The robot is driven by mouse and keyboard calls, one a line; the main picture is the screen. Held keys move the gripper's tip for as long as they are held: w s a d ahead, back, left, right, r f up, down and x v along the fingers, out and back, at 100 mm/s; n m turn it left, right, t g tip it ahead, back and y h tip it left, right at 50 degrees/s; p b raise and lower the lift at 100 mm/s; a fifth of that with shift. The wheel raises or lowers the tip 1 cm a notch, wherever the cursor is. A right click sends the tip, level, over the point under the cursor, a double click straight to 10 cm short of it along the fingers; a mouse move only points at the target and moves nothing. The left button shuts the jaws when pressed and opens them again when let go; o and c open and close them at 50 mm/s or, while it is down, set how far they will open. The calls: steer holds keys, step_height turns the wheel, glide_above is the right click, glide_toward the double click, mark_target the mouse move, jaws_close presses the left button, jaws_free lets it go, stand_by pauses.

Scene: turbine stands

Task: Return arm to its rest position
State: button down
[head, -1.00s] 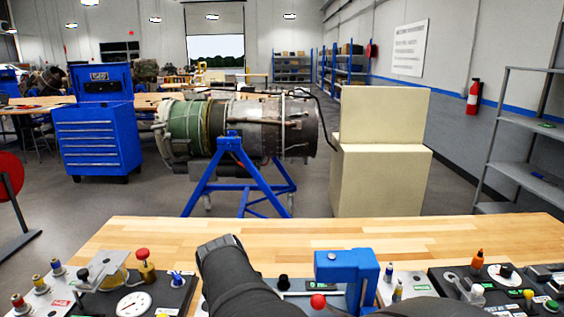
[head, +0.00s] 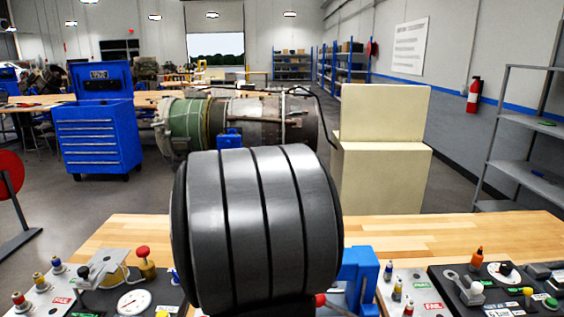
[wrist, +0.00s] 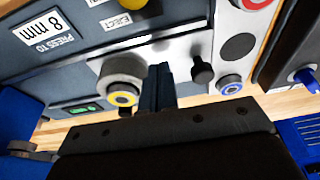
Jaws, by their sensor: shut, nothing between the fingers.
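My arm (head: 255,230) fills the middle of the head view as a large dark ribbed cylinder, raised in front of the workbench. It hides part of the wooden bench top (head: 440,232) and much of the engine stand. My gripper (wrist: 161,80) shows in the wrist view, with its narrow dark fingers together and nothing held. In that view the fingers overlap a dark control panel (wrist: 75,62), between a yellow-ringed knob (wrist: 121,98) and a black knob (wrist: 201,70). I cannot tell whether they touch it. The gripper itself is hidden in the head view.
A blue device (head: 360,272) stands just right of my arm. Control panels with knobs and a gauge (head: 134,301) line the bench at left and right. A green and grey engine (head: 190,118), a blue tool chest (head: 97,140) and a cream cabinet (head: 380,180) stand beyond.

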steer(key=w+v, duration=0.1)
steer(key=v, duration=0.8)
steer(key=f+g, duration=0.1)
steer(key=f, duration=0.1)
steer(key=f+g, duration=0.1)
steer(key=f, duration=0.5)
steer(key=shift+w+g, duration=0.35)
steer(key=shift+g, duration=0.05)
step_height(320, 180, up, 4)
steer(key=shift+f, duration=0.2)
step_height(320, 180, down, 4)
step_height(320, 180, up, 2)
steer(key=shift+r, duration=0.55)
